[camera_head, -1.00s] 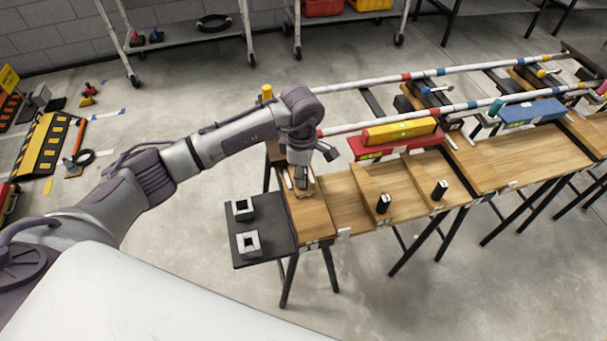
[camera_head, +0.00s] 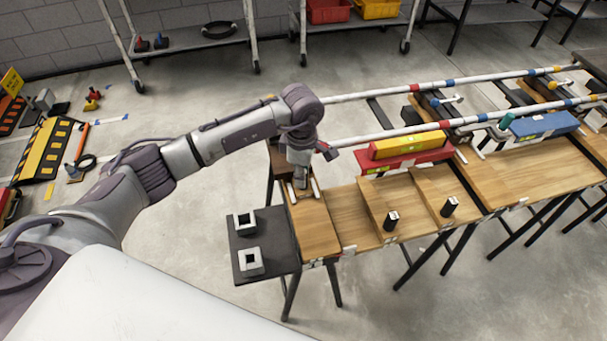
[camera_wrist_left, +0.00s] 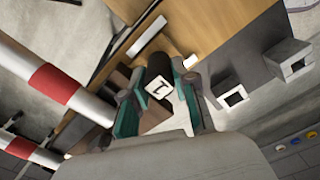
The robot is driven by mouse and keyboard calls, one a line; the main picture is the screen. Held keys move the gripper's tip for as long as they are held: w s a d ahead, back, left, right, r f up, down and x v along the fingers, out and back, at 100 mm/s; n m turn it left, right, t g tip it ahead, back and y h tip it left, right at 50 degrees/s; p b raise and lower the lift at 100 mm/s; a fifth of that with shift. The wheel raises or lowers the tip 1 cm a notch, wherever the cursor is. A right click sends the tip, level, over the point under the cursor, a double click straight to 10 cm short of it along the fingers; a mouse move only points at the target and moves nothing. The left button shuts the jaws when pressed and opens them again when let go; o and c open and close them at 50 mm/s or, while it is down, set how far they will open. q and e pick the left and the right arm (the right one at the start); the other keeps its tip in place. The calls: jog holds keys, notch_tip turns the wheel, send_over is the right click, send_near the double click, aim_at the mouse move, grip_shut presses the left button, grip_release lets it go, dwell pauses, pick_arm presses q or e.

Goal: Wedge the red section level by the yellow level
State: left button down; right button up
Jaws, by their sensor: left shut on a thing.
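My left gripper (camera_head: 300,184) is over the left end of the wooden bench. In the left wrist view its teal-lined fingers (camera_wrist_left: 160,100) are shut on a black block (camera_wrist_left: 158,76) with a white, marked end. The red section (camera_head: 396,165) lies to the right along the bench's back edge, apart from the gripper. The yellow level (camera_head: 409,145) rests lengthwise on top of it; its bubble is too small to read. Two similar black blocks stand upright on the bench, one nearer (camera_head: 391,221) and one farther right (camera_head: 449,207). My right gripper is not in view.
Red-and-white striped poles (camera_head: 372,137) run behind the bench. A blue piece (camera_head: 544,125) lies farther right. The wooden top (camera_head: 352,214) has bare room.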

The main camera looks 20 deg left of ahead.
pick_arm(q)
jog(key=shift+w+a, duration=0.2)
jog(key=shift+w, duration=0.1)
jog(key=shift+r, duration=0.1)
jog(key=shift+c, duration=1.7)
grip_release()
jog(key=shift+s+d+r+p, duration=0.2)
jog(key=shift+s+r+p, duration=0.1)
jog(key=shift+r+p, duration=0.25)
jog(key=shift+s+d+r+p, duration=0.25)
jog(key=shift+r+p, duration=0.15)
jog(key=shift+r, duration=0.15)
jog(key=shift+s+d+r+p, duration=0.15)
jog(key=shift+s+r+p, duration=0.15)
jog(key=shift+r+p, duration=0.25)
jog(key=s+d+r+p, duration=0.3)
jog(key=s+d, duration=0.2)
jog(key=s, duration=0.2)
jog(key=shift+s+d+p, duration=0.15)
jog(key=shift+s+p, duration=0.05)
jog(key=shift+p, duration=0.15)
